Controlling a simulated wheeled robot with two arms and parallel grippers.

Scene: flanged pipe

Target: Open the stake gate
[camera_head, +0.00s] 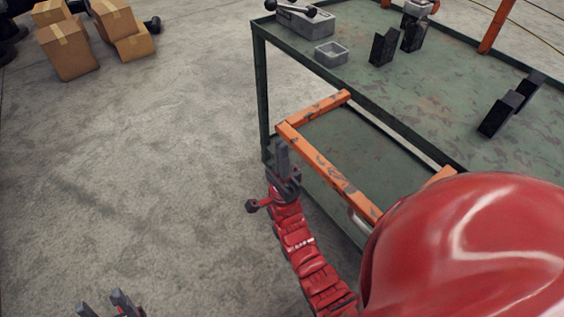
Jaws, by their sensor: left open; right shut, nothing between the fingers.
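An orange, worn frame (322,168) juts out from the near side of a green metal cart (258,88). I cannot tell for sure whether this frame is the stake gate; no other gate shows clearly. My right gripper (282,148) is shut and empty, fingers pointing up, just left of the frame's long bar in the picture. I cannot tell whether it touches the frame. My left gripper (103,303) is open at the bottom left edge, over the floor and away from the cart; only its fingertips show.
Cardboard boxes (66,50) stand at the top left. The concrete floor between is clear. My red body hides the lower right.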

